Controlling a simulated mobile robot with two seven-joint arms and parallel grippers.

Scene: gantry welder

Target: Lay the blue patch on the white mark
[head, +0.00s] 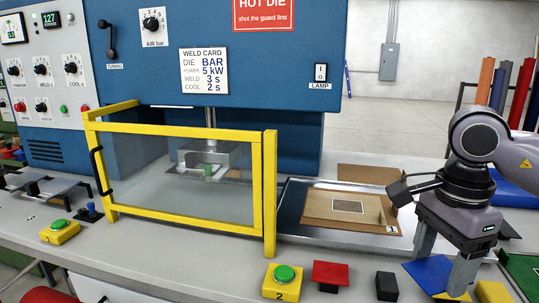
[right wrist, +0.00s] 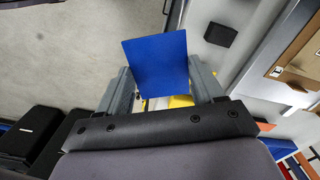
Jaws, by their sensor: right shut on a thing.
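The blue patch (head: 428,272) is a thin flat piece held by my right gripper (head: 445,262) at the front right of the bench. In the right wrist view the patch (right wrist: 155,62) spans the space between the two grey fingers of the gripper (right wrist: 163,82), which is shut on it. The white mark (head: 348,206) is a small white-outlined rectangle on a brown sheet (head: 318,207), to the left of and behind the gripper. The mark is uncovered and the patch is apart from it. My left gripper is not in view.
The brown sheet lies on a metal tray (head: 289,222). A yellow-framed guard (head: 270,190) stands left of the tray. A green button box (head: 284,280), a red block (head: 330,274) and a black block (head: 387,286) line the front edge. Yellow pieces (head: 492,292) lie near the gripper.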

